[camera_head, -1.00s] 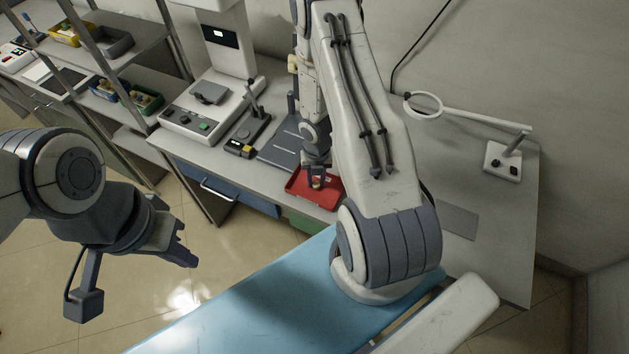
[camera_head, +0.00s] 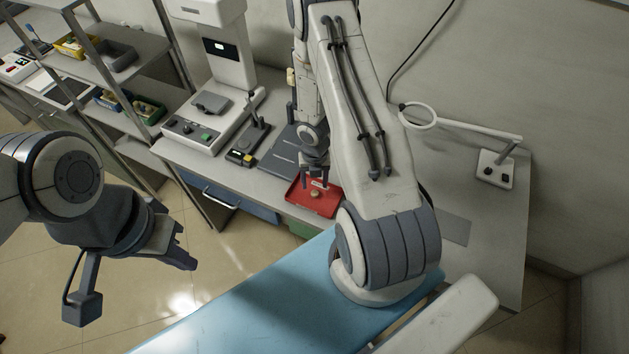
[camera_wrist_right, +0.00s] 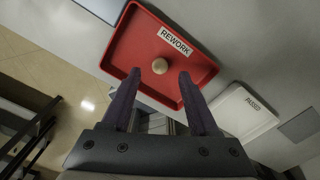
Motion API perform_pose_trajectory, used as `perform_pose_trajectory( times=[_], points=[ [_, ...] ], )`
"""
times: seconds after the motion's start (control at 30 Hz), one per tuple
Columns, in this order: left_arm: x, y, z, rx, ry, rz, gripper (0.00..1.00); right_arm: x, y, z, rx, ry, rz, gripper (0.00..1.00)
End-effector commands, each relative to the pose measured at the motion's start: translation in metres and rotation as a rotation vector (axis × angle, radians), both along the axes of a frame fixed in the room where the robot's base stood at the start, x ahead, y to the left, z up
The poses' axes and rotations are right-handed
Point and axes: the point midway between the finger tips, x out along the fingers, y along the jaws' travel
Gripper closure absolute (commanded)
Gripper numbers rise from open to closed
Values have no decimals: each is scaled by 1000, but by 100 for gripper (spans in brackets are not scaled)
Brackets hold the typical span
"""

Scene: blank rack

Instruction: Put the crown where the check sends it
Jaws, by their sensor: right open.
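The crown, a small round beige piece (camera_head: 314,194), lies in the red tray (camera_head: 326,208). In the right wrist view the crown (camera_wrist_right: 160,66) rests on the floor of the red tray (camera_wrist_right: 124,56), below a label reading REWORK (camera_wrist_right: 175,41). My right gripper (camera_wrist_right: 158,84) is open and empty, its two fingers apart on either side of the line to the crown and not touching it. In the head view my right gripper (camera_head: 315,176) hangs just above the tray. My left gripper (camera_head: 182,248) hangs over the floor at the left; its finger gap is unclear.
A white tray marked PASSED (camera_wrist_right: 241,113) stands beside the red tray. A white checking machine (camera_head: 200,115), a small dark device with a yellow part (camera_head: 242,157) and a magnifier lamp (camera_head: 419,115) are on the bench. A rack with bins (camera_head: 112,55) stands left.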

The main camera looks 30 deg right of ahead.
Motion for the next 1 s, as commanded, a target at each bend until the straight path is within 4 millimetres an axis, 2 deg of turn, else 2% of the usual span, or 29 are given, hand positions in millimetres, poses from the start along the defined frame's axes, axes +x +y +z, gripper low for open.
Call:
perform_pose_trajectory(
  times=[0.03,0.4,0.6,0.83,0.93,1.0],
  points=[
    [0,0,18,0,0,-2,100,0,0,18,0,0,-1,39],
    [0,0,70,0,-1,-8,100,0,0,70,0,0,-1,39],
    [0,0,81,0,-1,-6,100,0,0,80,0,0,0,39],
    [0,0,81,0,-1,-6,100,2,1,84,-5,-2,-11,39],
    [0,0,81,0,-1,-6,100,12,9,104,-32,-15,-86,39],
    [0,0,81,0,-1,-6,100,23,22,132,-64,-34,-199,39]
  ],
)
